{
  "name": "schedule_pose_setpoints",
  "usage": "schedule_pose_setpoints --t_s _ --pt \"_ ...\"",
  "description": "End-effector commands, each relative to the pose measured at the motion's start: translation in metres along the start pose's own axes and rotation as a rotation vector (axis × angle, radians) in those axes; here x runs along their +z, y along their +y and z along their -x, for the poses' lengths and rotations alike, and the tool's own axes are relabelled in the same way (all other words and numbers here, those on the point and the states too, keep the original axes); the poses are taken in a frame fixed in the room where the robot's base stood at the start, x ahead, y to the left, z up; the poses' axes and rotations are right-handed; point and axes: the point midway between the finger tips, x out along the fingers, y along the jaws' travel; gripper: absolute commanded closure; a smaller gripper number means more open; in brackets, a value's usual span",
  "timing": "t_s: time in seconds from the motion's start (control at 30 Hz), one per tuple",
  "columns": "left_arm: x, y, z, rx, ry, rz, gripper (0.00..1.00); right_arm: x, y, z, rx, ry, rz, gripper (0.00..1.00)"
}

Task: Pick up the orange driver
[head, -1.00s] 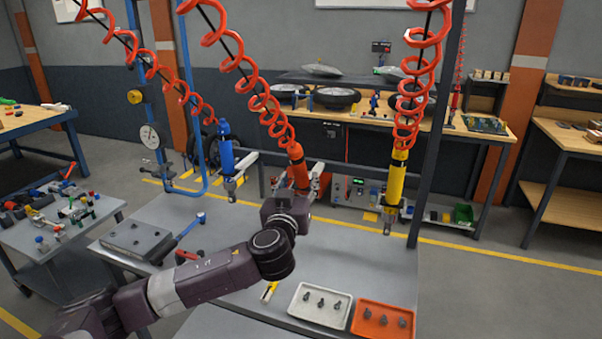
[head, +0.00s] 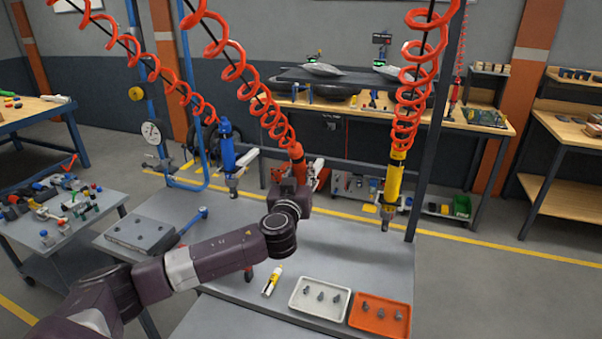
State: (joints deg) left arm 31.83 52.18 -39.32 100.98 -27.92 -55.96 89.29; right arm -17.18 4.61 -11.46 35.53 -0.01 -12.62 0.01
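The orange driver (head: 298,156) hangs from a red coiled hose near the middle of the head view. My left gripper (head: 296,182) is at the driver, pointing away from the camera. Its own wrist covers most of its fingers, so whether they are closed on the driver cannot be seen. A blue driver (head: 228,150) hangs to the left and a yellow driver (head: 394,182) to the right, both apart from my gripper. My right gripper is not in view.
A white tray (head: 293,302) and an orange tray (head: 353,322), each with small grey parts, stand at the front of the grey table (head: 350,252). A yellow-white tube (head: 272,282) lies beside the white tray. A dark post (head: 424,190) stands right of the yellow driver.

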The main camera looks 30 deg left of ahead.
Motion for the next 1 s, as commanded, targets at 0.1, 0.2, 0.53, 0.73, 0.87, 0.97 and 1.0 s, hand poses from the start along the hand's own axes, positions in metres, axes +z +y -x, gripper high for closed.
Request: schedule_pose_setpoints --t_s 0.1,0.2,0.53,0.73,0.87,0.97,1.0 --pt "0.0 -0.001 0.0 -0.002 0.0 0.0 0.91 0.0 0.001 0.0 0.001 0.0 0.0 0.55" --pt "0.0 -0.001 0.0 -0.002 0.0 0.0 1.0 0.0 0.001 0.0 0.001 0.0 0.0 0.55" --pt "-0.003 -0.001 0.0 -0.002 0.005 0.0 1.0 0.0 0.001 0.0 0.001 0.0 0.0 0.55" --pt "-0.011 0.0 0.003 -0.001 0.008 0.002 1.0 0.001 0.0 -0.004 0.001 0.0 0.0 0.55" --pt "-0.023 -0.001 0.01 0.0 0.008 0.003 1.0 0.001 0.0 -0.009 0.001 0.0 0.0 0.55" --pt "-0.037 0.0 0.017 0.0 0.009 0.004 1.0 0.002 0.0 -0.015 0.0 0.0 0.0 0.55" --pt "-0.043 0.0 0.02 0.001 0.008 0.003 1.0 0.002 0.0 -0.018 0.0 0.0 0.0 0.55"
